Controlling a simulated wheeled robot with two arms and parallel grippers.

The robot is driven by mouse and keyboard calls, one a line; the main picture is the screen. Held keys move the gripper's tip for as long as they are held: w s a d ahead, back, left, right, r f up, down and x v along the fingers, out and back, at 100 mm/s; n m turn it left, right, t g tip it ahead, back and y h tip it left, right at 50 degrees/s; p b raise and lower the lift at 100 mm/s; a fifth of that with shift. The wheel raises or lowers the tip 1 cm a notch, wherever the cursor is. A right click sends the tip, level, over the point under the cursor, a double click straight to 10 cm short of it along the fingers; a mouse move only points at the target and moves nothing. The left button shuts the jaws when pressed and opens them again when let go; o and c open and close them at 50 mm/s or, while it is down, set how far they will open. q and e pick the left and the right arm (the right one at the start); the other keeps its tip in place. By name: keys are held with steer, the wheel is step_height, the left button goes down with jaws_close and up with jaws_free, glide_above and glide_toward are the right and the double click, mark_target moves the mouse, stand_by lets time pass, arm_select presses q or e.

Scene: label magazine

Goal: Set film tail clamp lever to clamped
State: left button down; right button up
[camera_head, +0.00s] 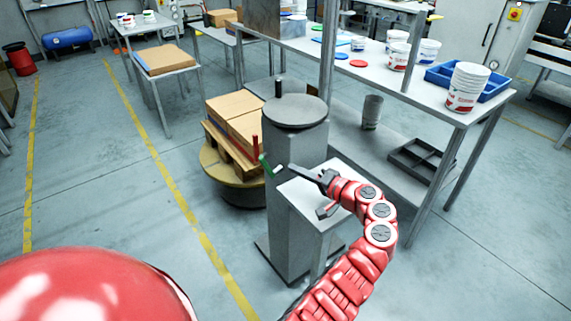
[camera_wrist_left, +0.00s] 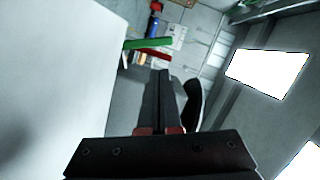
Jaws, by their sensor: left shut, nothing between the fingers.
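A small green bar (camera_head: 265,163) and a dark red upright bar (camera_head: 255,146) stick out at the left side of the grey pedestal, below its round top. Either may belong to the clamp lever; I cannot tell which, nor read the lever's setting. In the left wrist view, the green bar (camera_wrist_left: 148,43) and red bar (camera_wrist_left: 152,56) lie close together beyond the fingers. My left gripper (camera_head: 292,168) is shut and empty, pointing at the pedestal's side just right of the green bar. Contact cannot be told. It also shows in the left wrist view (camera_wrist_left: 163,72). My right gripper is not in view.
The grey pedestal (camera_head: 295,145) has a round top with a short dark post. Boxes (camera_head: 235,105) on a pallet stand behind it to the left. A table (camera_head: 455,108) with white tubs and a blue tray (camera_head: 440,76) is at right.

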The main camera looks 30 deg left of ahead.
arm_select(q)
steer(key=w+a+f, duration=0.1)
steer(key=a, duration=0.7)
steer(key=shift+w+a, duration=0.15)
steer(key=shift+s+f+n+b, duration=0.1)
steer(key=shift+s+n+b, duration=0.1)
steer(key=shift+n+b, duration=0.15)
